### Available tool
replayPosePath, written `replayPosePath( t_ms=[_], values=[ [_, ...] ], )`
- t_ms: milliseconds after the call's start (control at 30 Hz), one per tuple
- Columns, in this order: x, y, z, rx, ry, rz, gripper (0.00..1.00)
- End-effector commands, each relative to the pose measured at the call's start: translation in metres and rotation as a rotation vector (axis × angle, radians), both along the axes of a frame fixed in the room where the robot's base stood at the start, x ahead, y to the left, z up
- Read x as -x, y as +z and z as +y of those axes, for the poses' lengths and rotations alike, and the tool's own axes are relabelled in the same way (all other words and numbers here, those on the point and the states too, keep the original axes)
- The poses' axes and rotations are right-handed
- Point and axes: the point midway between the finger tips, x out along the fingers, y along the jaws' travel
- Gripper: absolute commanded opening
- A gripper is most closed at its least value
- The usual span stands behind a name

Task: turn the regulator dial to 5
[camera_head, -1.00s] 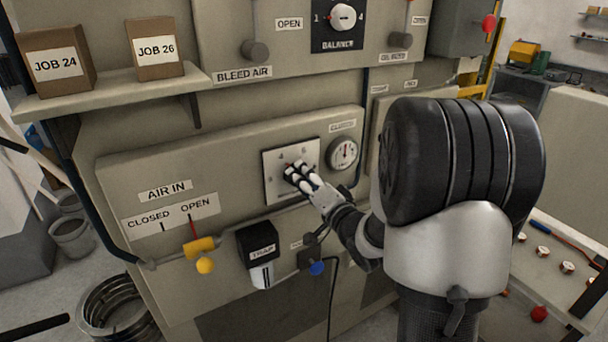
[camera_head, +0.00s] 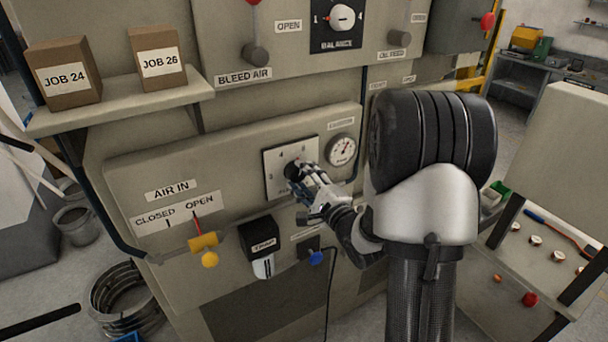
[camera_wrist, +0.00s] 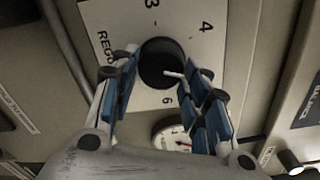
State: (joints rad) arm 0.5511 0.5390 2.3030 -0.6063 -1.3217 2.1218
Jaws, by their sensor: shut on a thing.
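The black regulator dial (camera_wrist: 160,60) sits on a white plate (camera_wrist: 105,14) in the wrist view. The numbers 3, 4 and 6 show around it; the place between 4 and 6 is behind my right-hand finger. The dial's white mark points right, toward that finger. My gripper (camera_wrist: 152,80) is shut on the dial, one finger on each side. In the head view my gripper (camera_head: 297,175) reaches the plate (camera_head: 272,160) from the lower right and covers most of the dial (camera_head: 291,169).
A round gauge (camera_head: 341,149) is right of the plate. Below are the yellow air-in valve (camera_head: 203,242), a black trap box (camera_head: 259,237) and a blue knob (camera_head: 316,258). A shelf (camera_head: 120,105) with two job boxes is at upper left.

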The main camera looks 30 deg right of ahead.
Motion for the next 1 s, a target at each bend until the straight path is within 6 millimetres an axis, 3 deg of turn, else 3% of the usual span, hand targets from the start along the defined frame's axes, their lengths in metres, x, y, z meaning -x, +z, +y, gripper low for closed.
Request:
replayPosePath(
  t_ms=[333, 833, 867, 1000],
  values=[
    [-0.0005, 0.0006, 0.0003, -0.124, 0.000, 0.002, 0.19],
    [-0.0005, 0.0003, 0.0004, -0.141, 0.001, 0.002, 0.19],
    [-0.0005, 0.0004, 0.0004, -0.141, 0.001, 0.002, 0.43],
    [-0.0004, 0.0002, 0.0005, -0.141, 0.001, 0.002, 0.52]
  ],
)
